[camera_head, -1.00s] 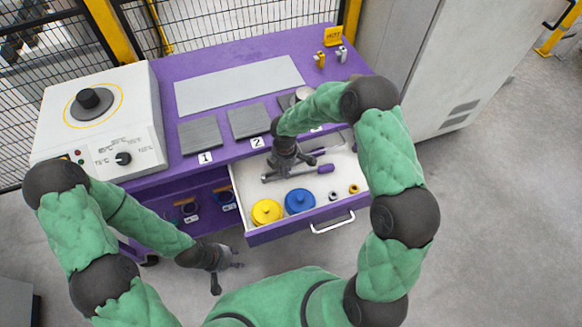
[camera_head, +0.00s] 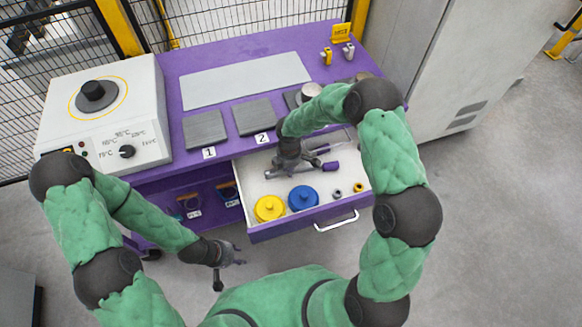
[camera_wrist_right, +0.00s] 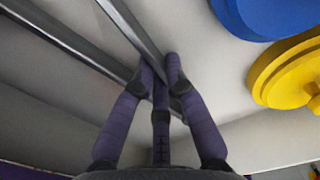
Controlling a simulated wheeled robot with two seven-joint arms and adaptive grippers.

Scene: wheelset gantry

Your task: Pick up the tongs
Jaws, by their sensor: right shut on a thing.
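My right gripper (camera_head: 287,170) points down into the drawer. In the right wrist view its purple-grey fingers (camera_wrist_right: 160,68) are shut on one of the tongs' long grey bars (camera_wrist_right: 133,28). A second bar (camera_wrist_right: 62,38) runs beside it on the left. The tongs appear low, close to the drawer floor; I cannot tell whether they touch it. My left gripper (camera_head: 229,268) is empty and open, in front of the purple bench.
The drawer (camera_head: 255,185) also holds a yellow lidded pot (camera_head: 270,208), a blue one (camera_head: 303,198) and small rings (camera_head: 358,187). Above it, the purple bench (camera_head: 240,55) carries grey plates (camera_head: 254,117) and a white heater (camera_head: 140,90). Open floor lies right.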

